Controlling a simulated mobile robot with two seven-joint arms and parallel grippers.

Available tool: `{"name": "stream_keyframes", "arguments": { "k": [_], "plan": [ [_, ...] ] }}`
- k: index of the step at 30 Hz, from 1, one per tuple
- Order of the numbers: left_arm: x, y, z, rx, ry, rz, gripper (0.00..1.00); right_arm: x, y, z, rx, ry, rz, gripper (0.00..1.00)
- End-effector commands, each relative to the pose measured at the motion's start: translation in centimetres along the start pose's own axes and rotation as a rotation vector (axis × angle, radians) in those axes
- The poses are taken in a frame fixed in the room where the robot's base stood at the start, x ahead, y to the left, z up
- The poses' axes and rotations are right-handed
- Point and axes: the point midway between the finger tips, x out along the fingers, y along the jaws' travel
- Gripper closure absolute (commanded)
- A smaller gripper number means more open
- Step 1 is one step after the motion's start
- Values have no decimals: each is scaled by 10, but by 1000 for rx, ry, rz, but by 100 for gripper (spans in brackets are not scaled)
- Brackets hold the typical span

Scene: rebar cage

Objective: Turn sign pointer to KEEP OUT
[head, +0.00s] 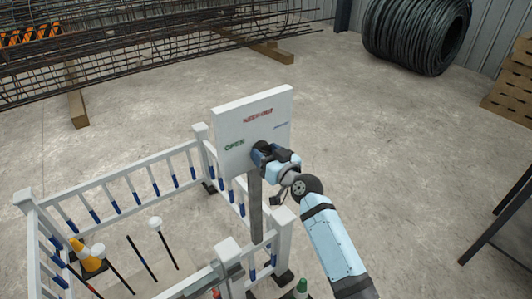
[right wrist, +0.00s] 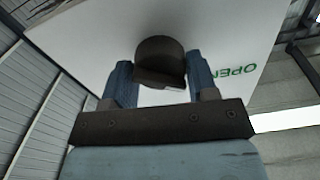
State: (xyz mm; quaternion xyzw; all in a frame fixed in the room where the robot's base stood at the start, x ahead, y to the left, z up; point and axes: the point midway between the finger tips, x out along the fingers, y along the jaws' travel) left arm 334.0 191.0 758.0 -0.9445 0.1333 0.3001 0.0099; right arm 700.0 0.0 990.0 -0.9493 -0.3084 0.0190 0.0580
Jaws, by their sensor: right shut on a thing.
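The white sign board (head: 230,120) stands on a grey post (head: 255,205) behind the fence corner. It bears red KEEP OUT lettering (head: 258,116) at the top, green OPEN lettering (head: 235,145) at the left and small blue lettering (head: 281,126) at the right. My right gripper (head: 264,153) is at the lower middle of the board. In the right wrist view, its two blue fingers are shut on a dark rounded knob (right wrist: 159,58) in front of the board, with OPEN (right wrist: 237,69) at the right. Which way the pointer faces is hidden by the gripper. My left gripper is out of view.
White railings (head: 110,185) with blue-banded bars enclose an area with an orange cone (head: 84,257) and several capped rods. A long rebar cage (head: 150,40) lies at the back left. A black coil (head: 418,32) stands at the back right.

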Motion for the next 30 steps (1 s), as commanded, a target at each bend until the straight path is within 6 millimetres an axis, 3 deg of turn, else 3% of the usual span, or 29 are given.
{"name": "stream_keyframes", "arguments": {
  "k": [21,30],
  "plan": [
    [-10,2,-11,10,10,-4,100,0,0,-2,637,1,0,70],
    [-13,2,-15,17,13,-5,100,0,0,-2,828,1,0,70]
  ]
}}
